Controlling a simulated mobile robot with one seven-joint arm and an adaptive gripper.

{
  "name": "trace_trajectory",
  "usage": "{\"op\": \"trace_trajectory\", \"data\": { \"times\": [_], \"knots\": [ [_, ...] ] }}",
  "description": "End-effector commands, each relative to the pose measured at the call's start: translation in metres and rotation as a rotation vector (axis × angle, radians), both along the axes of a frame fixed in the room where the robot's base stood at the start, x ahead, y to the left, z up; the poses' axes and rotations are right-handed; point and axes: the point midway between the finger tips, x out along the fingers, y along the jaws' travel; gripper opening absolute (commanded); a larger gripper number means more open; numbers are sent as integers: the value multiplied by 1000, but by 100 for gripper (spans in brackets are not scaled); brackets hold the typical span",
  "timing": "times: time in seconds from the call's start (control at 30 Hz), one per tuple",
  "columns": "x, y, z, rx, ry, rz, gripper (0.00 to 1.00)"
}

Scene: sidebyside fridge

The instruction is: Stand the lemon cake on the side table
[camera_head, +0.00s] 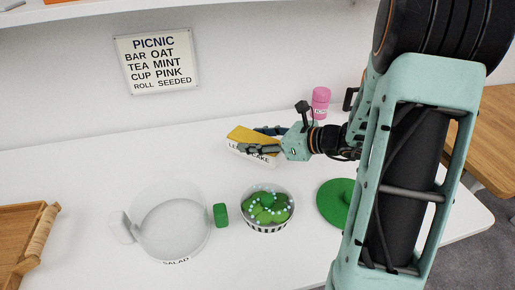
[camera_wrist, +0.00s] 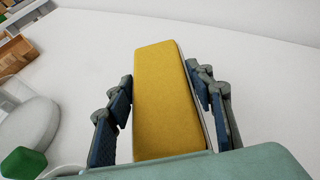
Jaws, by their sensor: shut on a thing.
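The lemon cake (camera_head: 243,133) is a long yellow-topped block with a white side whose label is partly hidden. My gripper (camera_head: 256,139) is shut on it, with one dark finger along each long side. In the wrist view the cake (camera_wrist: 165,95) lies lengthwise between the fingers of my gripper (camera_wrist: 159,76). It is over the white counter (camera_head: 100,160); I cannot tell whether its underside touches. A wooden table top (camera_head: 490,130) shows at the right, partly hidden behind my arm; I cannot tell whether it is the side table.
A clear salad bowl (camera_head: 172,262), a green block (camera_head: 220,215), a striped bowl of green food (camera_head: 268,226) and a green round lid (camera_head: 336,203) stand in front. A pink container (camera_head: 320,100) stands behind my gripper. A wooden tray (camera_head: 22,225) is at left. The back-left counter is clear.

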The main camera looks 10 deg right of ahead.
Motion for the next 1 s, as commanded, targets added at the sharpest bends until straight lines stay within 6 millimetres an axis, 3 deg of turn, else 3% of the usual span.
{"op": "trace_trajectory", "data": {
  "times": [0.03, 0.17, 0.63, 0.67, 0.8, 1.0],
  "knots": [
    [-1, 1, -14, 1, 0, 0, 9],
    [-1, 3, -27, 1, -2, -3, 9],
    [-2, 4, -32, 1, -2, -4, 9],
    [-2, 3, -32, 0, 0, -4, 52],
    [-2, 3, -31, 0, 0, -4, 66],
    [-2, 3, -31, 0, 0, -4, 66]
  ]
}}
